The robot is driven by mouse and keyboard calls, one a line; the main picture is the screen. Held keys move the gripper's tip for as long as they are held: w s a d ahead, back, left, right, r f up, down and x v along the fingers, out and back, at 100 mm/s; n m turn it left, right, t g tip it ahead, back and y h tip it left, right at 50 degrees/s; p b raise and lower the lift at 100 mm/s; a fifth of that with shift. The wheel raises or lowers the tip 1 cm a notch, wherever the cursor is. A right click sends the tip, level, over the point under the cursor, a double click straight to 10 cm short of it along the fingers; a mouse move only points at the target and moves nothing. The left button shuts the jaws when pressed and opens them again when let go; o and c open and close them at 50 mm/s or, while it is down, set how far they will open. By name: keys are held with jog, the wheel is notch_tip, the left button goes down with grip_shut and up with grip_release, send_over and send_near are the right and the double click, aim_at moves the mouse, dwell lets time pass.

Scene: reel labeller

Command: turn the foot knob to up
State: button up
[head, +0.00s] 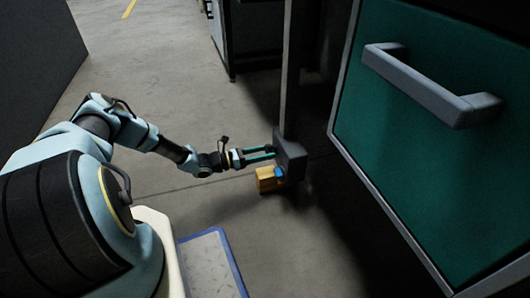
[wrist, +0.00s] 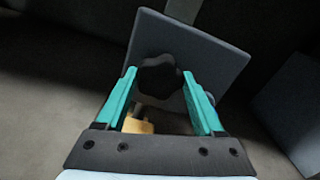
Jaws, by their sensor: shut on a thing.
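The foot knob (wrist: 160,76) is a black, lobed knob on the face of a dark grey plate (wrist: 215,62). In the wrist view my gripper (wrist: 159,82) has one teal finger on each side of the knob and is shut on it. In the head view my gripper (head: 272,153) reaches the same plate (head: 291,158) low on a post; the knob itself is hidden there. No marking for up can be read in either view.
A yellow-orange block (head: 266,181) with a blue part (head: 279,173) sits just below the plate. A green cabinet front (head: 420,150) with a grey handle (head: 425,80) stands close on the right. A blue-edged mat or platform (head: 208,265) lies near my base. The left floor is open.

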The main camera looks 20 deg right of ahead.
jog(key=o, duration=1.4)
jog(key=shift+c, duration=0.2)
jog(key=w+a+p, duration=0.1)
jog(key=a+p, duration=0.1)
jog(key=a, duration=0.8)
jog(key=shift+w+a+p, duration=0.15)
jog(key=shift+a+p, duration=0.15)
jog(key=shift+a, duration=0.1)
